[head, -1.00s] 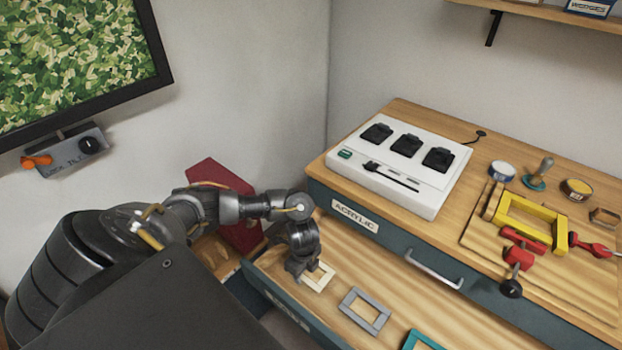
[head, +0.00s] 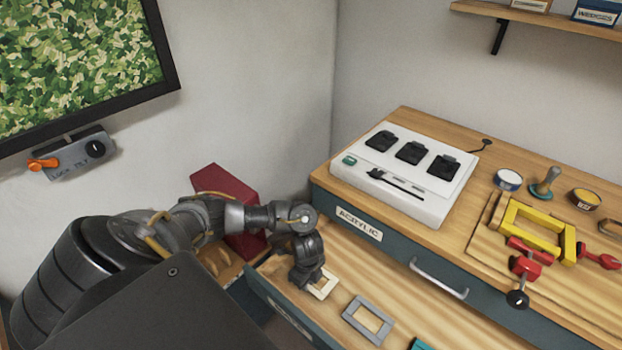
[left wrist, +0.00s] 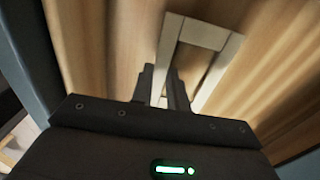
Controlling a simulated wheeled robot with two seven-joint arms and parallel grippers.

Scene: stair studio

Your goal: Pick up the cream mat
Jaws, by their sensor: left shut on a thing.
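The cream mat (head: 326,288) is a small flat rectangular frame with an open middle. It lies in the open drawer (head: 420,331), at the drawer's left end. My left gripper (head: 309,282) is down at the mat's left side and hides part of it. In the left wrist view the two fingers (left wrist: 161,88) are on either side of one strip of the mat (left wrist: 203,32), shut on it. I see no clear gap between mat and drawer floor. My right gripper is not in view.
A grey mat (head: 367,320) lies just right of the cream one, with a teal mat (head: 420,345) beyond it. Above is the bench top with a white device (head: 400,185) and a yellow frame (head: 535,232). A dark red object (head: 228,190) stands behind my left arm.

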